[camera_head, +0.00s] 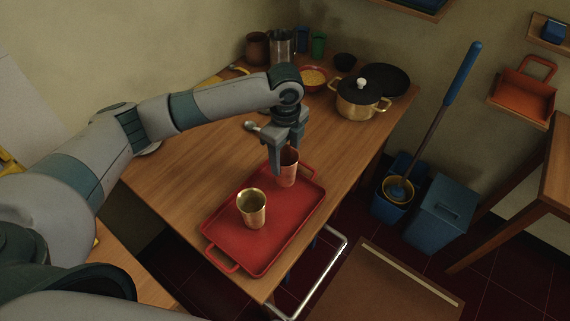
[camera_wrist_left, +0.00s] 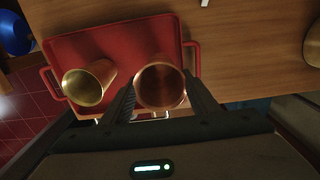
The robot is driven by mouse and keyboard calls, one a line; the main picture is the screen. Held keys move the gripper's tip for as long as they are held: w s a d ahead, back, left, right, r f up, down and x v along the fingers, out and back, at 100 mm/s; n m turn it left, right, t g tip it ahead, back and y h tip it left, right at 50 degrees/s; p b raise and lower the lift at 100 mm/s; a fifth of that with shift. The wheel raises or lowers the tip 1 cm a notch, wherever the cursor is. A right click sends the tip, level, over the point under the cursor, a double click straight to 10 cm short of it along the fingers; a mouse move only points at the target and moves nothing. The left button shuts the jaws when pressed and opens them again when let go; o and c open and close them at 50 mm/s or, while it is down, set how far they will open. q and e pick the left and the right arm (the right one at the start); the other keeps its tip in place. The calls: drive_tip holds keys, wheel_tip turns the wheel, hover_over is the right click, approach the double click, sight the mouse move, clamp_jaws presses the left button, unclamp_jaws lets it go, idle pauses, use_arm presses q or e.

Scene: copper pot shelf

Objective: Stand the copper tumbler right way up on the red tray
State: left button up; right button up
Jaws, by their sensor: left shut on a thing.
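The copper tumbler (camera_head: 288,170) is at the far end of the red tray (camera_head: 238,237), upright with its mouth facing up. My left gripper (camera_head: 284,158) comes down from above and is shut on the tumbler's wall near the rim. In the left wrist view the copper tumbler (camera_wrist_left: 160,87) shows its open mouth between the two fingers. I cannot tell whether its base touches the tray (camera_wrist_left: 110,42). A brass tumbler (camera_head: 252,208) stands upright on the tray, nearer the front, and also shows in the wrist view (camera_wrist_left: 88,82). My right gripper is not in view.
A lidded brass pot (camera_head: 357,103), a dark pan (camera_head: 384,80) and a red bowl (camera_head: 314,79) stand at the back of the wooden table (camera_head: 165,182). Several cups stand along the wall. The table left of the tray is mostly clear.

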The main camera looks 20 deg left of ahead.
sight(285, 165)
use_arm(q)
wheel_tip(285, 165, down, 3)
drive_tip(key=shift+r+p, duration=0.15)
drive_tip(key=shift+p, duration=0.4)
drive_tip(key=shift+f, duration=0.55)
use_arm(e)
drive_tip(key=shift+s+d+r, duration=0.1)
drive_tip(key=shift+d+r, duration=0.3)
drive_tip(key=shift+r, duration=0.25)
use_arm(q)
drive_tip(key=shift+f, duration=0.1)
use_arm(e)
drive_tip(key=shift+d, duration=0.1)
use_arm(q)
drive_tip(key=o, duration=1.5)
